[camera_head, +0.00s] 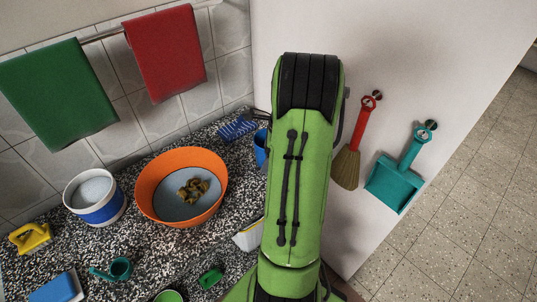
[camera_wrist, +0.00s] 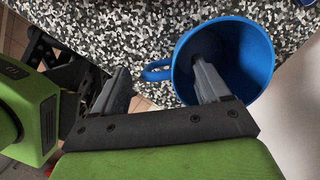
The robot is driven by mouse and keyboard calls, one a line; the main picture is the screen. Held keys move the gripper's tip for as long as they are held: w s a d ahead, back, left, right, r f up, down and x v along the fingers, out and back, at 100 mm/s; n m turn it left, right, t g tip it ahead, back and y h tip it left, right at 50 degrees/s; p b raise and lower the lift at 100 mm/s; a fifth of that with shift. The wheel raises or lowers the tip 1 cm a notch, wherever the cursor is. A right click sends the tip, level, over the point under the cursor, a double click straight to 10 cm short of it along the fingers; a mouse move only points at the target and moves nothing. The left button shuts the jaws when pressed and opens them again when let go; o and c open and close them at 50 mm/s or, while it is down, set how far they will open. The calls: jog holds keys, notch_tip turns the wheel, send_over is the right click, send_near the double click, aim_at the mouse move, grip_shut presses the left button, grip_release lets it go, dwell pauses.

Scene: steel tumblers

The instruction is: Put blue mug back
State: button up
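The blue mug (camera_wrist: 258,62) is in the wrist view at the upper right, by the speckled counter's edge, with its open mouth toward the camera. Its handle (camera_wrist: 157,75) points left. My gripper (camera_wrist: 161,67) is open. Its right finger overlaps the mug's mouth and seems to reach inside; its left finger is out past the handle, so the handle lies between the fingers. I cannot tell whether either finger touches the mug. In the head view, a blue piece that looks like the mug (camera_head: 261,147) shows beside my green arm, which hides the rest and my gripper.
The speckled counter (camera_head: 150,249) holds an orange bowl (camera_head: 152,182), a blue-and-white tub (camera_head: 97,212), a blue brush (camera_head: 237,127) and small items. A white panel (camera_head: 395,70) at right carries a red-handled brush (camera_head: 348,165) and a teal dustpan (camera_head: 394,184). Towels hang at the back left.

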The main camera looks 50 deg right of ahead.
jog(key=p+v, duration=0.5)
jog(key=v, duration=0.7)
jog(key=w+a+r+n+h, duration=0.1)
jog(key=w+a+r+n, duration=0.1)
jog(key=a+r+n, duration=0.55)
jog(key=w+a+r+n+h, duration=0.1)
jog(key=a+r+n, duration=0.1)
jog(key=a+n, duration=0.95)
jog(key=s+a+n+t, duration=0.3)
jog(key=s+a+n, duration=0.65)
jog(key=a, duration=0.35)
jog(key=shift+n, duration=0.45)
notch_tip(320, 180, up, 6)
jog(key=p, duration=0.5)
jog(key=shift+f, duration=0.15)
